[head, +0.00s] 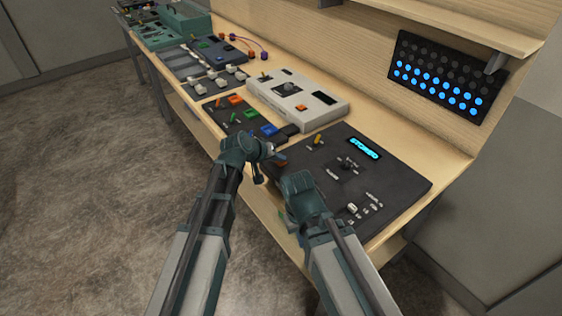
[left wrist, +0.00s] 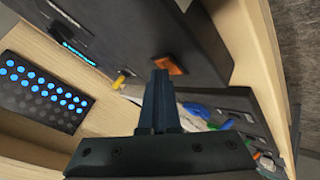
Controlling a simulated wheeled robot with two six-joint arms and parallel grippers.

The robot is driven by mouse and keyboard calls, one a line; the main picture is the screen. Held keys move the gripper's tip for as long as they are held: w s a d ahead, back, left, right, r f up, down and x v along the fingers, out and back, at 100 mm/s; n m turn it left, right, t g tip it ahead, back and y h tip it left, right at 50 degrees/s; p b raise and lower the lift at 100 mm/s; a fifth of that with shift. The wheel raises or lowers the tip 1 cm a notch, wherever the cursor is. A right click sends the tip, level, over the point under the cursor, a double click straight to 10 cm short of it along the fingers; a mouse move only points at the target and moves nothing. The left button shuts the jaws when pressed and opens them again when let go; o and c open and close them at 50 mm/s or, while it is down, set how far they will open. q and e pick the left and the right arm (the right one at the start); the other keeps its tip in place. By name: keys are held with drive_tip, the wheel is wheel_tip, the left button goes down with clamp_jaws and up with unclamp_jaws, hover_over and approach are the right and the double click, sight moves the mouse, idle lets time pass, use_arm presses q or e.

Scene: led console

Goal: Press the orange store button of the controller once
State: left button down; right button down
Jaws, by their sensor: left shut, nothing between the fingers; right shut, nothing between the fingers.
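The controller (head: 400,180) is a dark panel at the near end of the bench, with a lit cyan display (head: 364,148) that appears to read STORED. Its orange store button (left wrist: 170,64) shows in the left wrist view, just beyond and slightly right of my left fingertips (left wrist: 160,74); I cannot tell whether they touch. In the head view my left gripper (head: 272,152) is shut and empty at the controller's left edge and largely hides the button. My right gripper (head: 298,186) is shut over the controller's front edge; its fingertips are hard to make out.
A yellow lever (head: 318,139), a dark knob (head: 346,165) and small white switches (head: 352,208) stand on the controller. A panel with coloured switches (head: 240,115) and a white box (head: 296,98) lie beyond. An LED board (head: 436,76) with lit blue dots hangs on the back wall.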

sight(279, 164)
use_arm(q)
drive_tip(key=shift+r+p, duration=0.75)
drive_tip(key=shift+r, duration=0.05)
wheel_tip(279, 164, up, 5)
drive_tip(key=p, duration=0.5)
drive_tip(key=shift+r, duration=0.1)
idle(0.4)
